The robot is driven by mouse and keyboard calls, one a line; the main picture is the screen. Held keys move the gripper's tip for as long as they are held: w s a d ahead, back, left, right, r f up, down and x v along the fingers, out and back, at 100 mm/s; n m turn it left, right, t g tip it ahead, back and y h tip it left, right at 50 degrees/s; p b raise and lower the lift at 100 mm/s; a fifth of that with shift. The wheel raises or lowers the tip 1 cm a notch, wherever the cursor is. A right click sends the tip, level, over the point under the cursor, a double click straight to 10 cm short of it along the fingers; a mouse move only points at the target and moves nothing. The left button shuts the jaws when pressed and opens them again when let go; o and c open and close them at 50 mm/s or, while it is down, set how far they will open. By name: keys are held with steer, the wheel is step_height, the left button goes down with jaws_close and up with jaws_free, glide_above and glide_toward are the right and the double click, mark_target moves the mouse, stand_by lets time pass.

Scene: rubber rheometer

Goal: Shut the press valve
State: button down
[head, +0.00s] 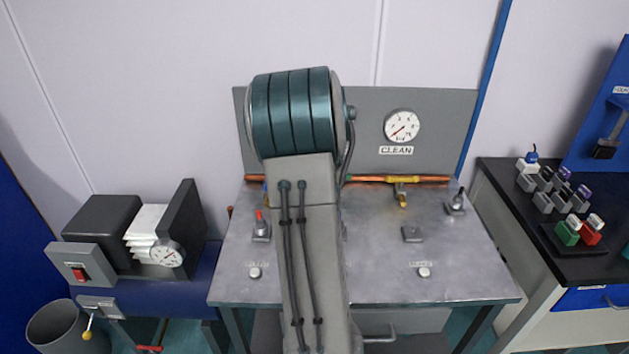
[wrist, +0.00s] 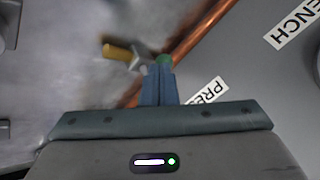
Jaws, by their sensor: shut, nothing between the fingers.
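The valve beside the label reading "PRES" (wrist: 206,92) has a yellow handle (wrist: 118,51) on a short metal stem. It sits by a copper pipe (wrist: 196,37) in the wrist view, its handle pointing left, away from the pipe. My gripper (wrist: 162,66) is shut and empty, its blue fingers together just right of the handle. A green bit shows at the fingertips; I cannot tell if they touch the valve. In the head view my arm hides the gripper and this valve. Another yellow-handled valve (head: 402,194) shows to the right, below the CLEAN label.
A metal bench (head: 380,270) carries a red-tipped switch (head: 261,228) left of my arm and small fittings to the right. A gauge (head: 402,126) is on the grey back panel. A black-topped counter (head: 560,240) stands right, an instrument (head: 130,240) left.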

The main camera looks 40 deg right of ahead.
steer(key=shift+d, duration=0.45)
steer(key=shift+d+b, duration=0.5)
steer(key=shift+d, duration=0.1)
steer(key=s+a, duration=0.2)
steer(key=s, duration=0.1)
steer(key=shift+s+a+b, duration=0.3)
steer(key=s+a+r+p, duration=0.1)
steer(key=a+r+p, duration=0.3)
steer(key=r, duration=0.4)
steer(key=shift+a+p, duration=0.3)
steer(key=shift+a, duration=0.6)
